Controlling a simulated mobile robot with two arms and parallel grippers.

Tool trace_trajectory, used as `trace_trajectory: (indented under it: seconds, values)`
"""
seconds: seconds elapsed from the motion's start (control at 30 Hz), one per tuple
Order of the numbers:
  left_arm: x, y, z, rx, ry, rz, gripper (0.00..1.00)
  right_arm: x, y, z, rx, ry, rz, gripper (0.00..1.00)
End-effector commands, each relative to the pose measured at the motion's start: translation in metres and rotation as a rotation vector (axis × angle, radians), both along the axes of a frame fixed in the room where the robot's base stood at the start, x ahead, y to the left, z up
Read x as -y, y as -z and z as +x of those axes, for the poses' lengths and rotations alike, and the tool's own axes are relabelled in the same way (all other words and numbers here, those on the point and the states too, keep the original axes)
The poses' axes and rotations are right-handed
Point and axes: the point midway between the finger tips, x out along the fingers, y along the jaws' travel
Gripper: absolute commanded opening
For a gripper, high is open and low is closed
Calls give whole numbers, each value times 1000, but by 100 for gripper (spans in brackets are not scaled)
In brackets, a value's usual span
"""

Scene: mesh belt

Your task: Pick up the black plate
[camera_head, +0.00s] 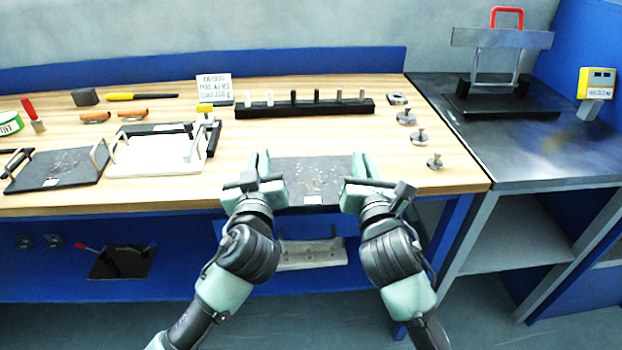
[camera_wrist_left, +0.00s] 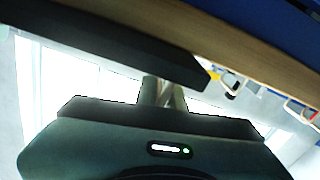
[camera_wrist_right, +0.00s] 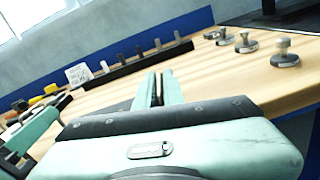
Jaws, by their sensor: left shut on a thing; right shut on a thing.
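The black plate (camera_head: 312,176) is dark and flat, with pale specks and a small white label on its front edge. In the head view it lies level between my two grippers at the table's front edge. My left gripper (camera_head: 263,168) is shut on its left side and my right gripper (camera_head: 359,168) is shut on its right side. The gripped parts are hidden by the fingers. In the left wrist view a dark slab (camera_wrist_left: 120,48), likely the plate, crosses above the gripper. I cannot tell whether the plate touches the table.
The wooden table (camera_head: 380,150) holds a second dark plate with handles (camera_head: 60,168) and a white tray (camera_head: 158,154) at left. A black peg rack (camera_head: 305,107) is behind. Several metal knobbed weights (camera_head: 434,161) stand at right. A dark bench (camera_head: 500,150) with a press-like stand (camera_head: 503,70) is further right.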

Motion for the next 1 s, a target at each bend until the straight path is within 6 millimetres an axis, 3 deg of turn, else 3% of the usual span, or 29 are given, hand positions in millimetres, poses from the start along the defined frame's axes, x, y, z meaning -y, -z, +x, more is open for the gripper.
trace_trajectory:
  seconds: [0.37,0.8,1.0]
  values:
    - [1,-7,0,2,3,-3,0,-1,-7,0,2,-2,3,0]
    - [1,-47,0,3,4,-3,0,-1,-47,0,2,-3,3,0]
    - [1,-52,0,2,4,-3,0,-1,-52,0,2,-3,3,0]
